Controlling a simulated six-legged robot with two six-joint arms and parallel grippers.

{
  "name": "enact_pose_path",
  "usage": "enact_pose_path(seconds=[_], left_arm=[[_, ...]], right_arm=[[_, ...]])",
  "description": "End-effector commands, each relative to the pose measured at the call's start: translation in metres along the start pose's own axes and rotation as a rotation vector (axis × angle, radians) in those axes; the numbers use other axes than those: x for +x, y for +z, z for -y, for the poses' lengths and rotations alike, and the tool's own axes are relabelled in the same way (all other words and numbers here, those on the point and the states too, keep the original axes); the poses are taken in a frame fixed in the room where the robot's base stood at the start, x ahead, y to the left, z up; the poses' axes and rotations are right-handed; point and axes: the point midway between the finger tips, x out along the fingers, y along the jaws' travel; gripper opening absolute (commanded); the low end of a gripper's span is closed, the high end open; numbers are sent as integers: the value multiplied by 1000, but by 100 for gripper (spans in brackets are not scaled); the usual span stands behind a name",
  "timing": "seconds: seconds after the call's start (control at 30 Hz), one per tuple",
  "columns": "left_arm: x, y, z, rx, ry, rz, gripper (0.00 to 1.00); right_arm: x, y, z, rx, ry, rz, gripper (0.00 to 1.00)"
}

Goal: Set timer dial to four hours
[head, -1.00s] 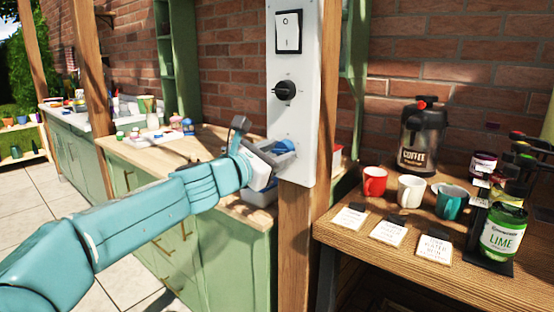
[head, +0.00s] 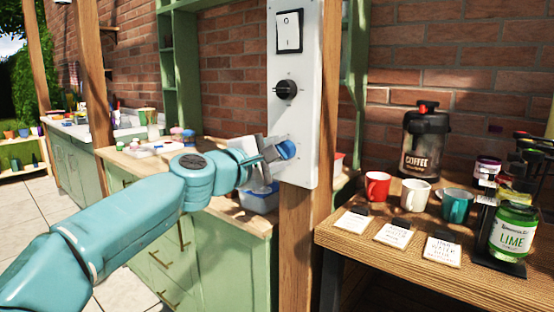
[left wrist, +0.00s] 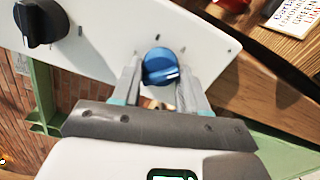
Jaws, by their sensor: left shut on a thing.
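A white control panel (head: 297,120) is fixed to a wooden post. It carries a rocker switch (head: 289,32) at the top, a black dial (head: 286,89) in the middle and a blue dial (head: 287,150) at the bottom. My left gripper (head: 279,152) is shut on the blue dial. In the left wrist view the blue dial (left wrist: 160,66) sits between the two fingers (left wrist: 160,80), with small tick marks around it. The black dial (left wrist: 40,22) shows at upper left there. I cannot read any labels at the ticks. My right gripper is not in view.
A wooden table (head: 400,255) at right holds a coffee dispenser (head: 425,138), several mugs, label cards and a lime jar (head: 513,229). A green counter (head: 235,235) stands behind my left arm, with a blue container (head: 258,199) on it.

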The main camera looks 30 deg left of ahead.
Motion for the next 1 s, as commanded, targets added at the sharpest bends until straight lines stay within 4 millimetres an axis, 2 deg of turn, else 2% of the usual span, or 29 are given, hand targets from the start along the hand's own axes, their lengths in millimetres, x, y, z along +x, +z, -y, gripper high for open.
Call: enact_pose_path(seconds=[0.6,1.0], left_arm=[[0,0,1,565,0,2,13],[0,1,0,789,-1,2,13]], right_arm=[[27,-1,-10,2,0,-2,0],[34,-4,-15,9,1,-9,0]])
